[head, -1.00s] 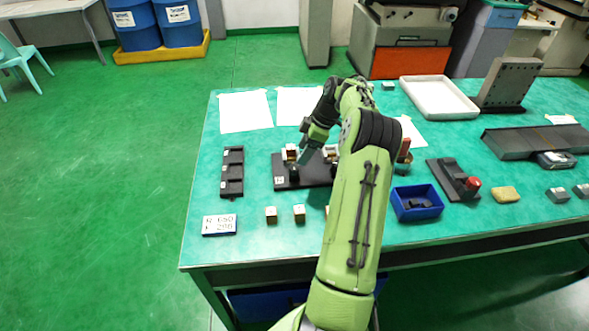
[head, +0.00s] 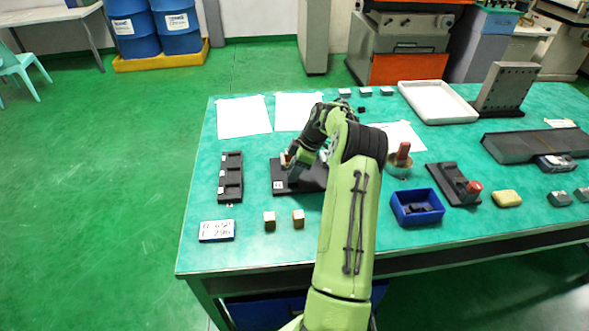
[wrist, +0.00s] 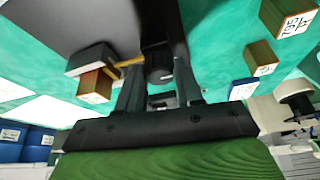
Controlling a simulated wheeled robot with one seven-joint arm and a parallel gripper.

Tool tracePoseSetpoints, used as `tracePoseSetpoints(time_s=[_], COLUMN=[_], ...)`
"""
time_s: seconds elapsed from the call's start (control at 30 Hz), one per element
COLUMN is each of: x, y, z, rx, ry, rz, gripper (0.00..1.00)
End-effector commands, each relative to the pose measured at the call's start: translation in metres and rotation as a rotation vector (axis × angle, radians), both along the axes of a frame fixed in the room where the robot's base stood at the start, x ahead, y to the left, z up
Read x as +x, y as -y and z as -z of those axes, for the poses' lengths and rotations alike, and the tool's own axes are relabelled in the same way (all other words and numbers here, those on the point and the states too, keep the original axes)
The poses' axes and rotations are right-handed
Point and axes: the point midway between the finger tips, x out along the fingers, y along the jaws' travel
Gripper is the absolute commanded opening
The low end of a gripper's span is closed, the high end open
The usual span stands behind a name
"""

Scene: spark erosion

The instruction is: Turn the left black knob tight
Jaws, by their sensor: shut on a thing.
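The black fixture plate (head: 308,183) lies on the green table, left of my arm in the head view. My gripper (head: 293,175) is down over the left part of this plate. In the wrist view the gripper (wrist: 160,85) has its two fingers on either side of the left black knob (wrist: 158,66), shut on it. A copper-coloured block (wrist: 95,86) and a grey block sit beside the knob in that view. The knob is mostly hidden behind the gripper in the head view, and my arm covers the plate's right part.
A black slotted holder (head: 230,178) lies to the left, with a number display (head: 217,231) nearer the front.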

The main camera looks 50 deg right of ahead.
Motion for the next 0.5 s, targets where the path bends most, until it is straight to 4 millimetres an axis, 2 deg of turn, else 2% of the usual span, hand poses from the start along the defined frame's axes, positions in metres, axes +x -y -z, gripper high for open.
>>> tracePoseSetpoints(time_s=[0.27,0.5], x=[-0.0001,-0.0005], y=[-0.0004,-0.0011], z=[0.0001,0.0], rx=[0.0,0.001], ry=[0.0,0.001], rz=[0.026,0.146], gripper=[0.05,0.05])
